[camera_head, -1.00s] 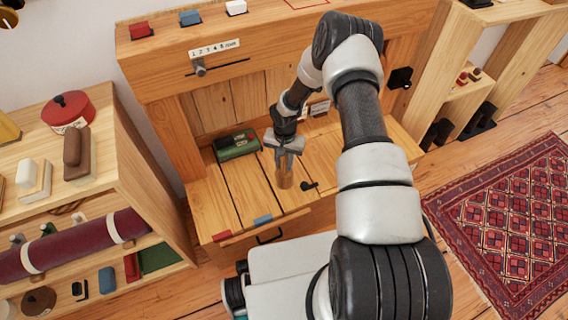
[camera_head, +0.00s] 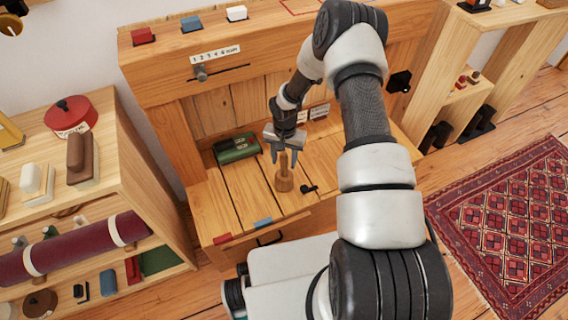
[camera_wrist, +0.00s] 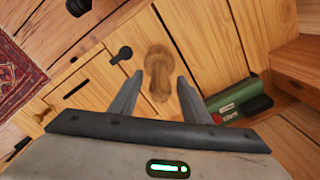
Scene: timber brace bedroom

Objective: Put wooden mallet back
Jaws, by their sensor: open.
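The wooden mallet (camera_head: 284,184) stands upright on the plank work surface of the timber bench. In the wrist view the mallet (camera_wrist: 158,88) shows from above between my fingers, with a rounded wider part at each end. My gripper (camera_head: 283,161) is open just above the mallet, one finger on each side of its upper part. In the wrist view both fingers of my gripper (camera_wrist: 160,77) are spread, with visible gaps to the wood. I cannot tell how far above the mallet the fingertips are.
A green box-like tool (camera_head: 236,148) lies behind and left. Red (camera_head: 222,238) and blue (camera_head: 263,222) blocks mark the front edge. A shelf (camera_head: 130,165) stands left; a slider panel (camera_head: 215,58) rises behind.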

